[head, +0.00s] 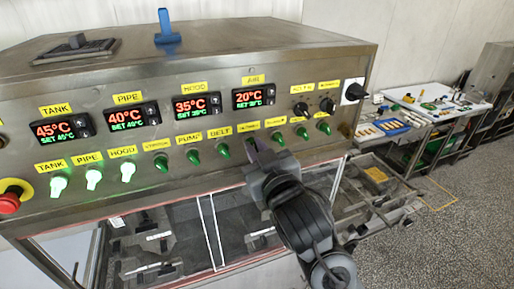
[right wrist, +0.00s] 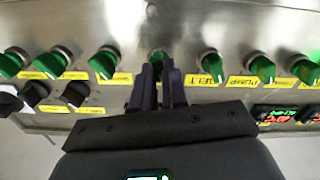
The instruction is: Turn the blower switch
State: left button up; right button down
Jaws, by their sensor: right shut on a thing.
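My right gripper (head: 256,152) reaches up from below to the row of green switches on the steel panel (head: 225,75). Its two dark fingers are shut on a green switch (right wrist: 158,58), the one just right of the belt switch (head: 223,151) in the head view. The fingers hide most of this knob. Several labels here are too small to read surely, so I cannot tell which label names the blower. The neighbouring green switch (head: 278,140) stands free to the right. My left gripper is not in view.
Red-digit displays (head: 254,97) sit above the switches, with black knobs (head: 327,105) at the right. A red emergency button (head: 9,201) is at the far left. Three left switches (head: 94,178) are lit. A glazed enclosure (head: 205,235) lies below, a worktable (head: 435,105) at right.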

jog(key=n, duration=0.3)
jog(key=shift+n, duration=0.4)
dwell(0.4)
jog(key=c, duration=1.2)
grip_release()
jog(key=shift+o, duration=0.2)
jog(key=shift+s, duration=0.1)
